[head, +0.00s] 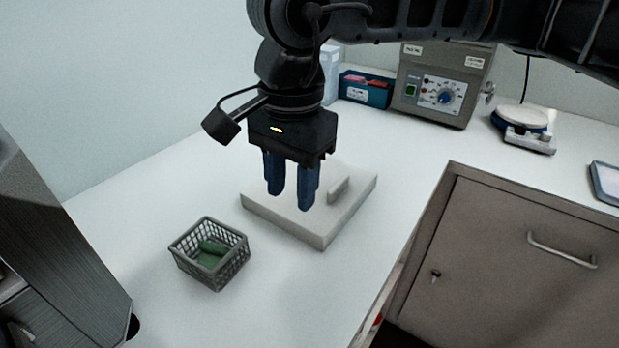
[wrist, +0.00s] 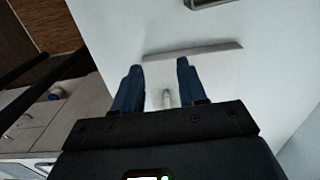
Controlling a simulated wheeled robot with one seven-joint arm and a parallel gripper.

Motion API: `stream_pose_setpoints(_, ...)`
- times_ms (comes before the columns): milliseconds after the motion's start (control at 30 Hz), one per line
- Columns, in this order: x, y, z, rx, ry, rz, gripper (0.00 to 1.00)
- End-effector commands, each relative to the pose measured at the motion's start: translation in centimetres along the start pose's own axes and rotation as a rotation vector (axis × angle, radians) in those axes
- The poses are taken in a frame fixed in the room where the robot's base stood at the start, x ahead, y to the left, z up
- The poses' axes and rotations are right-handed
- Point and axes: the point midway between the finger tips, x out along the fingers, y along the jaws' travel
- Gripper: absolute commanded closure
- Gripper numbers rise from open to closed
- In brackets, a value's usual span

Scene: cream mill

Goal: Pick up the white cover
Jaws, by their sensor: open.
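The white cover (head: 290,222) is a flat, square slab with a raised bar handle (head: 339,190) on top. It lies on the white counter in the head view. My gripper (head: 290,200) is open and points down above the cover, with its blue fingers to the left of the handle in that view. In the wrist view the cover (wrist: 195,62) lies beyond and between the fingers (wrist: 158,78), and the handle (wrist: 167,97) shows between them, partly hidden by the gripper body. The fingers look empty. I cannot tell the exact gap between the fingertips and the cover.
A grey mesh basket (head: 209,252) with green items stands on the counter left of the cover. A grey machine with a blue dial (head: 434,85), a blue box (head: 365,90) and a small scale (head: 524,125) stand at the back. The counter's front edge is close to the cover's right.

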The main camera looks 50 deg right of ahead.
Motion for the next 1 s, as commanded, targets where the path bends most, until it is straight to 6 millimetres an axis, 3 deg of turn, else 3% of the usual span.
stream_pose_setpoints(33, 0.0, 0.4, -2.8, 0.008, 0.087, 0.002, 0.58)
stream_pose_setpoints(100, -0.1, 0.8, -5.7, 0.010, 0.177, 0.008, 0.58)
stream_pose_setpoints(233, -0.3, 1.5, -8.9, 0.012, 0.278, 0.020, 0.58)
stream_pose_setpoints(667, 2.8, 1.7, -10.6, 0.013, 0.302, 0.026, 0.58)
stream_pose_setpoints(1000, 6.8, 1.4, -11.6, 0.013, 0.302, 0.024, 0.58)
